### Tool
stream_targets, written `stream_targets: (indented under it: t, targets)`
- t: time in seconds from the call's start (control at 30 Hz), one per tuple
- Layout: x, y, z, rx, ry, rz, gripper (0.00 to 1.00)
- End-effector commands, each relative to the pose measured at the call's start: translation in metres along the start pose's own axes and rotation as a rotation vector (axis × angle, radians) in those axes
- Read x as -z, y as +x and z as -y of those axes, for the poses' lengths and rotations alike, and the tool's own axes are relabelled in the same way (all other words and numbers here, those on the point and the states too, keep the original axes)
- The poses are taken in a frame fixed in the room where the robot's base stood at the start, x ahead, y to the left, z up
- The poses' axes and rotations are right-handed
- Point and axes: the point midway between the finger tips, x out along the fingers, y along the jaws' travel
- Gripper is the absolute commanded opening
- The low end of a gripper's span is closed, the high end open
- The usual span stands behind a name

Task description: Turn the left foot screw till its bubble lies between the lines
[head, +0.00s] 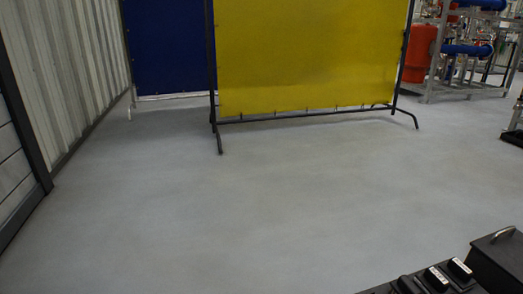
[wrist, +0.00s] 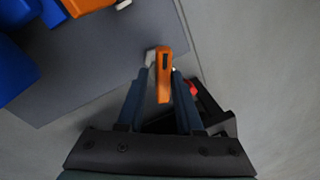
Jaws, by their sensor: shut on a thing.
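In the wrist view, my gripper (wrist: 164,74) has two dark blue fingers, shut on a narrow orange bar (wrist: 164,66). The bar lies between the fingertips near the edge of a dark grey plate (wrist: 95,75). I cannot tell from this view whether the bar is part of the left foot screw. A small pale metal piece shows beside the bar's upper left end. No bubble or lines can be made out in either view. My gripper does not show in the head view.
Blue blocks (wrist: 12,68) and another orange part (wrist: 86,6) stand on the plate at upper left. A small red part (wrist: 192,88) is right of the fingers. In the head view, a yellow screen (head: 310,55) and blue screen (head: 167,45) stand beyond clear grey floor (head: 230,210).

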Motion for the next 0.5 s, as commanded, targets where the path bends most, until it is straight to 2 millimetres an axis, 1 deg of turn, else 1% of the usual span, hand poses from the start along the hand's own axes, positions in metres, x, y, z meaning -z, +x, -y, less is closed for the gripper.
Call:
stream_targets:
  t: [0.03,0.2,0.5]
  targets:
    - [-0.0005,-0.0058,0.0050,0.013,0.047,-0.002,0.00]
    - [-0.0004,-0.0037,0.0054,0.015,0.165,-0.017,0.00]
    - [-0.0002,-0.0029,0.0063,0.018,0.182,-0.019,0.00]
